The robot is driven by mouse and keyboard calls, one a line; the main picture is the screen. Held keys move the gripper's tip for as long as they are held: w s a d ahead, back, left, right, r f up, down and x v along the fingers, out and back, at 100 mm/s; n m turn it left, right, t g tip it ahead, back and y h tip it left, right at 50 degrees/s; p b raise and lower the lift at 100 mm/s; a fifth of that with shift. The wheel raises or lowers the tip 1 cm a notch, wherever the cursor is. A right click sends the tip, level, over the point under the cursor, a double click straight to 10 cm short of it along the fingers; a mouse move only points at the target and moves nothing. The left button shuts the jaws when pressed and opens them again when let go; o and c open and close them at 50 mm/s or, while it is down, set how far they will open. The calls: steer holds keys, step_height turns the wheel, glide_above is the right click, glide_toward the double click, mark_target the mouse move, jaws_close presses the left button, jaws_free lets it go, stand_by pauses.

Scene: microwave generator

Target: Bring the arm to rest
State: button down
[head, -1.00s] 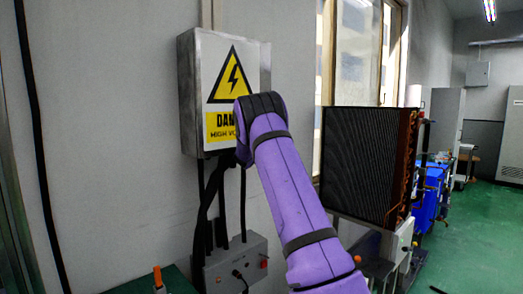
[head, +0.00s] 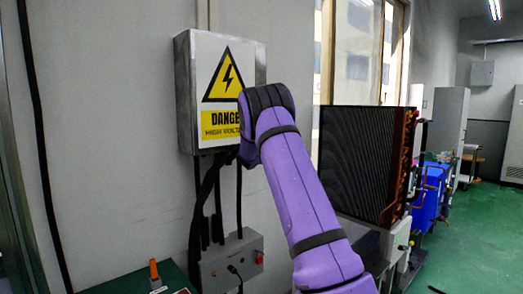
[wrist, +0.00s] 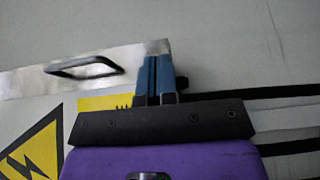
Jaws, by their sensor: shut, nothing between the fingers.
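My arm, purple with black bands, reaches up in the middle of the head view. My gripper is hidden behind its bent end there. In the wrist view my gripper (wrist: 158,78) shows two blue-grey fingers close together, shut and empty. They lie in front of the lower edge of the metal high-voltage box (wrist: 150,48). In the head view this box (head: 187,95) hangs on the wall, with a yellow danger sign on its front. My arm's end covers the sign's lower right part. I cannot tell whether the fingers touch the box.
Black cables (head: 205,205) run from the box down to a grey control box (head: 232,262) with a red button. A black finned radiator panel (head: 360,165) stands right of my arm. Green floor (head: 470,240) is clear at the right.

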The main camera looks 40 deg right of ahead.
steer(key=s, duration=0.7)
steer(key=shift+s, duration=0.25)
steer(key=shift+a, duration=0.1)
steer(key=s+a+r+m+g+y, duration=0.2)
steer(key=s+a+r+m, duration=0.15)
steer(key=s+a, duration=0.45)
steer(key=s+a+r+m+g+y, duration=0.2)
steer(key=s+a+r+m, duration=0.15)
steer(key=s+a, duration=0.55)
steer(key=s+a+f+y, duration=0.2)
steer(key=s+a+y, duration=0.2)
steer(key=s+a, duration=0.4)
steer(key=s+a+f+n+y, duration=0.1)
steer(key=s+a+y, duration=0.3)
steer(key=s+a, duration=0.4)
steer(key=s+a+f+t+y, duration=0.1)
steer(key=s+a+f+y, duration=0.2)
steer(key=s+a, duration=0.6)
steer(key=a+y, duration=0.1)
steer(key=a, duration=0.4)
steer(key=shift+a+f+n, duration=0.15)
steer(key=shift+n, duration=0.15)
